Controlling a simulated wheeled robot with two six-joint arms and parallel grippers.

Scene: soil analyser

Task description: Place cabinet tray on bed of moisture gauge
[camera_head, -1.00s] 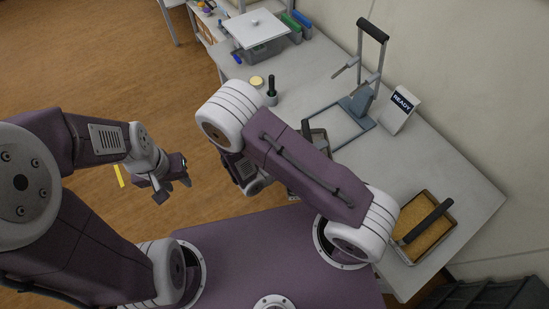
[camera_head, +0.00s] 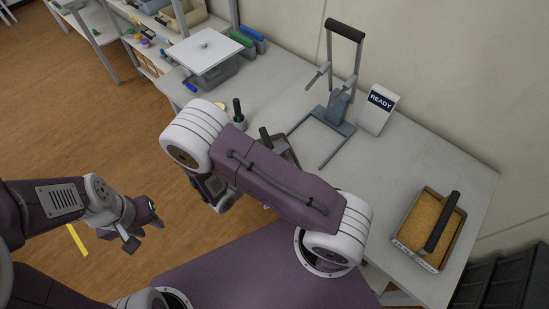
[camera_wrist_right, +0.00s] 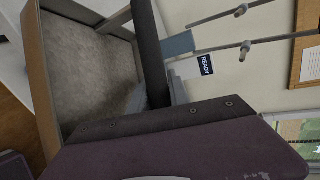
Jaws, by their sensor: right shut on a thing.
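A tray of grey soil with a dark bar handle (camera_head: 266,137) shows partly behind my right arm in the head view. In the right wrist view this tray (camera_wrist_right: 52,75) is close up and tilted in the picture. My right gripper (camera_wrist_right: 165,108) is shut on its handle; the head view hides the jaws. The moisture gauge (camera_head: 341,108) has a blue-grey forked bed (camera_head: 334,152), empty, just right of the tray. Its upright frame carries a black grip, and a READY display (camera_head: 379,106) stands beside it. My left gripper (camera_head: 146,233) is open and empty over the floor.
A second tray (camera_head: 402,248) of orange-brown soil with a black handle sits at the table's right end. A small pot with a dark handle (camera_head: 238,112) and a lidded grey bin (camera_head: 212,75) stand farther left. Bare table (camera_head: 385,165) lies between gauge and second tray.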

